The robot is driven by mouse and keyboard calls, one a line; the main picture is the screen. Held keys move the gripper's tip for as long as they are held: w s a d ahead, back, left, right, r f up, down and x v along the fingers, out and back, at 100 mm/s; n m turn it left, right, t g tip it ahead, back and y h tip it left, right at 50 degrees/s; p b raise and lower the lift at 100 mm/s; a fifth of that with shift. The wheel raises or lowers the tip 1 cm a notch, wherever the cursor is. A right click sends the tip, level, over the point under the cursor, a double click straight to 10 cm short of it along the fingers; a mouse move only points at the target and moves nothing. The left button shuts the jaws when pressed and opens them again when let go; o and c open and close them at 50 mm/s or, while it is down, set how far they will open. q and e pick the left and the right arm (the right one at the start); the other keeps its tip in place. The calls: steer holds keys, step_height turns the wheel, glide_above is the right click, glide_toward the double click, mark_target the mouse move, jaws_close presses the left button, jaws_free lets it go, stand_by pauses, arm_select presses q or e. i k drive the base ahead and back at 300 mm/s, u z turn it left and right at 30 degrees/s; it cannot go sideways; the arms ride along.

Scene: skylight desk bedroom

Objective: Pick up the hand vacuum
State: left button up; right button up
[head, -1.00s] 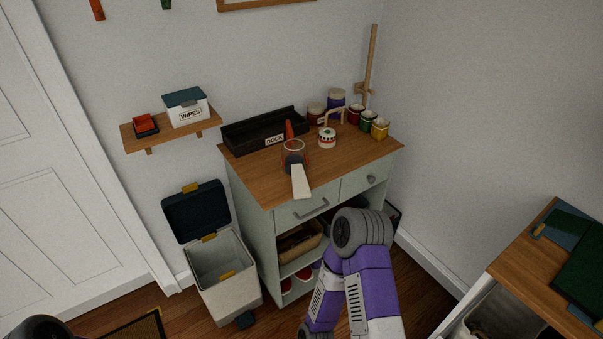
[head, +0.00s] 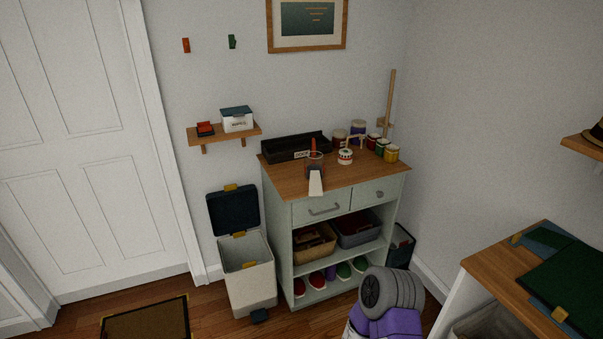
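The hand vacuum (head: 315,172) lies on the wooden top of the pale green cabinet (head: 350,179). It has a white nozzle pointing toward me over the front edge, a clear-looking middle and a red upright part behind. A black tray labelled DOCK (head: 283,150) sits just behind it to the left. Part of one of my arms, purple with a grey round joint, shows at the bottom right, well below the vacuum. Neither gripper shows in the head view.
Several paint jars (head: 381,147) stand at the back right. An open-lidded bin (head: 248,276) is on the floor left of the cabinet. A wooden-topped desk (head: 482,264) is at the right.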

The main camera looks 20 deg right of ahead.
mark_target(314, 166)
steer(key=u, duration=0.55)
steer(key=i, duration=1.6)
steer(key=z, duration=0.85)
